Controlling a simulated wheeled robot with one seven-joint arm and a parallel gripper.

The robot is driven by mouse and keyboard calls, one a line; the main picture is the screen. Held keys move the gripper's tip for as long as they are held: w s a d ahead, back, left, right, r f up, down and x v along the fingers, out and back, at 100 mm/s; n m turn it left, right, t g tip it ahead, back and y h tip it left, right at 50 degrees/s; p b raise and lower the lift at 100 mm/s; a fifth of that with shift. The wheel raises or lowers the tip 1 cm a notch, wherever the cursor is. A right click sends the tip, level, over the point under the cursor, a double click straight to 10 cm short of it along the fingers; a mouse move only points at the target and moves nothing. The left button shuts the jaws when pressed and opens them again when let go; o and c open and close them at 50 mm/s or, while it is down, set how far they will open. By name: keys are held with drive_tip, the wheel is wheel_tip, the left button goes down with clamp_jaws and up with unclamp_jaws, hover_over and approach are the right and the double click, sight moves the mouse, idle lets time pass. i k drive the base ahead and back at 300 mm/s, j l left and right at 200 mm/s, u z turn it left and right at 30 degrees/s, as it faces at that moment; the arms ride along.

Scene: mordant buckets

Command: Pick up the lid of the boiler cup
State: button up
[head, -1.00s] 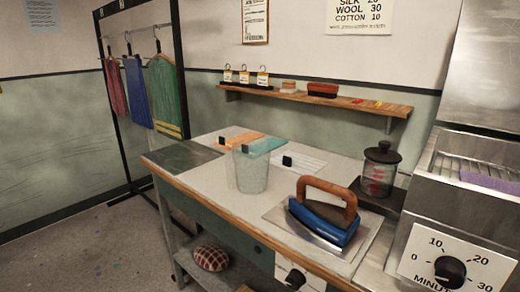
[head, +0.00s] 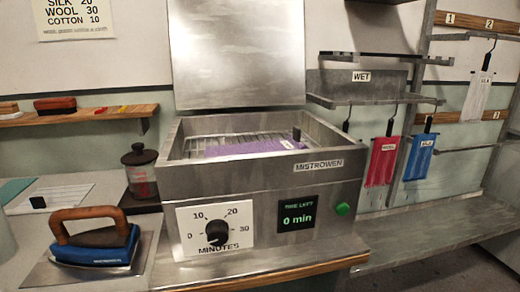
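A small clear cup (head: 142,181) with reddish markings stands upright on a dark base, left of the steel machine. A dark round lid (head: 139,156) with a knob on top sits on the cup. I take this to be the boiler cup, though no label on it can be read. My gripper is not in view.
A steel machine (head: 260,182) with a raised cover, a dial and a "0 min" display stands right of the cup; purple cloth (head: 250,147) lies inside. A blue iron (head: 95,245) with a wooden handle sits in front of the cup. A shelf (head: 75,117) runs behind.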

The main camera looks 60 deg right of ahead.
sight(141, 157)
drive_tip(key=i+j, duration=0.2)
drive_tip(key=j, duration=0.15)
drive_tip(key=i+j+z, duration=0.15)
drive_tip(key=i+j, duration=0.2)
drive_tip(key=j, duration=0.3)
drive_tip(key=i+j+z, duration=0.1)
drive_tip(key=j, duration=0.25)
drive_tip(key=i+j+z, duration=0.1)
drive_tip(key=i+j, duration=0.15)
drive_tip(key=j, duration=0.15)
drive_tip(key=i+j, duration=0.15)
drive_tip(key=j, duration=0.2)
drive_tip(key=i+j+z, duration=0.1)
drive_tip(key=j, duration=0.3)
drive_tip(key=i, duration=0.05)
